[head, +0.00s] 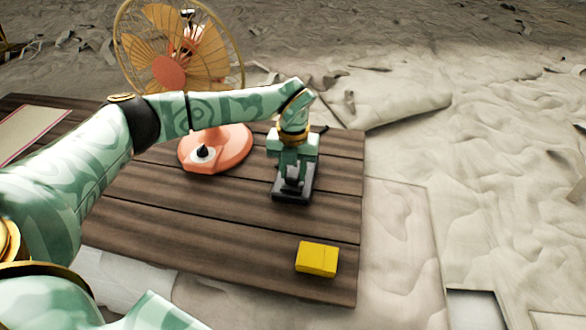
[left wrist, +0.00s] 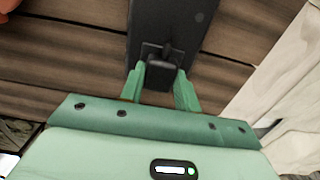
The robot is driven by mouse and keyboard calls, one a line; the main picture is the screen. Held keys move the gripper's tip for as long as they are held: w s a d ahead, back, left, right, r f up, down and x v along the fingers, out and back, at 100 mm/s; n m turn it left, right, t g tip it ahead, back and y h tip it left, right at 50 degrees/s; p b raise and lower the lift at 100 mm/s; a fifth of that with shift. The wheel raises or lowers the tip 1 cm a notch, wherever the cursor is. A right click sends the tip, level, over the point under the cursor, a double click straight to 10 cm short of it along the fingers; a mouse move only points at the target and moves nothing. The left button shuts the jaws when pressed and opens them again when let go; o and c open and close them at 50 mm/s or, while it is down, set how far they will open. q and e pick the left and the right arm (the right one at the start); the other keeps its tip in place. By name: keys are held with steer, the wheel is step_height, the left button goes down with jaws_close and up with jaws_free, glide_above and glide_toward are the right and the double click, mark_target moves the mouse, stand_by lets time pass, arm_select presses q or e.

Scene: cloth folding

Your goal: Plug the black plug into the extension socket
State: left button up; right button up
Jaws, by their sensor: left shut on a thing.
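My left gripper (head: 293,178) points down at the extension socket (head: 289,195), a dark flat block on the wooden table. In the left wrist view, the gripper's fingers (left wrist: 161,72) are shut on the black plug (left wrist: 155,56), one on each side. The plug lies over the near part of the dark extension socket (left wrist: 165,18). Plug and socket are both dark, so I cannot tell whether the prongs are in the holes or just above them. In the head view the gripper mostly hides the plug. My right gripper is not in view.
An orange fan (head: 214,148) stands behind and left of the socket, under my left arm. A yellow box (head: 316,259) lies near the table's front right corner. The wooden table (head: 200,232) is bare at the front left. Pale rumpled ground lies beyond its right edge.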

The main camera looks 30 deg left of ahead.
arm_select(q)
steer(key=shift+f+b, duration=0.3)
steer(key=shift+f, duration=0.25)
steer(key=o, duration=1)
step_height(320, 180, up, 16)
steer(key=b, duration=0.1)
stand_by(0.4)
